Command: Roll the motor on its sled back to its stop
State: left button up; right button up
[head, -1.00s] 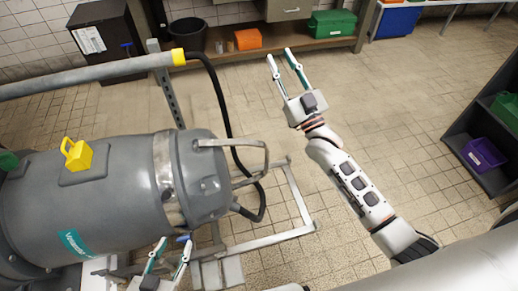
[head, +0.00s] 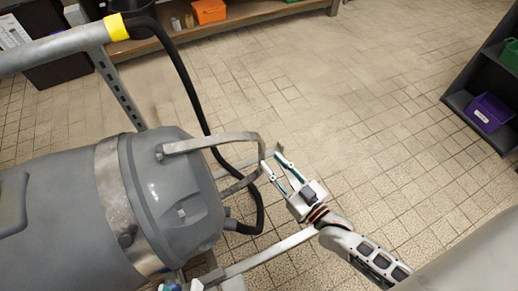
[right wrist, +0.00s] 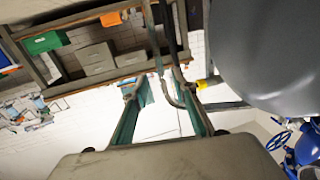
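The grey motor (head: 65,225) lies on its side at the left of the head view, with a metal band around it. A bent grey handle (head: 212,143) sticks out from its end. The sled frame's pale rail (head: 265,252) runs below and beyond that end. My right gripper (head: 270,161) is open, its fingertips at the handle's outer end. In the right wrist view its teal fingers (right wrist: 160,92) are apart, with grey bars of the handle (right wrist: 173,45) ahead between them. Contact is unclear. Only a sliver of my left gripper (head: 172,287) shows at the bottom edge, near the motor.
A black hose (head: 185,80) hangs from the yellow-collared pipe (head: 70,47) and loops beside the handle. A bench shelf with an orange bin (head: 209,11) stands behind. A dark shelf with a purple bin (head: 489,112) is at right. The tiled floor between is clear.

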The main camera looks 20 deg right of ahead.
aim_at(263, 153)
jog(key=b+x, duration=0.1)
jog(key=x, duration=0.4)
jog(key=shift+f, duration=0.15)
pick_arm(q)
jog(key=shift+s+d+f+n, duration=0.1)
jog(key=shift+s+d+n, duration=0.05)
jog(key=shift+d+n, duration=0.3)
jog(key=shift+s+d+f+n, duration=0.1)
jog(key=shift+d+n, duration=0.25)
jog(key=shift+n, duration=0.1)
pick_arm(e)
jog(key=shift+w+a, duration=0.2)
jog(key=shift+w, duration=0.5)
grip_shut()
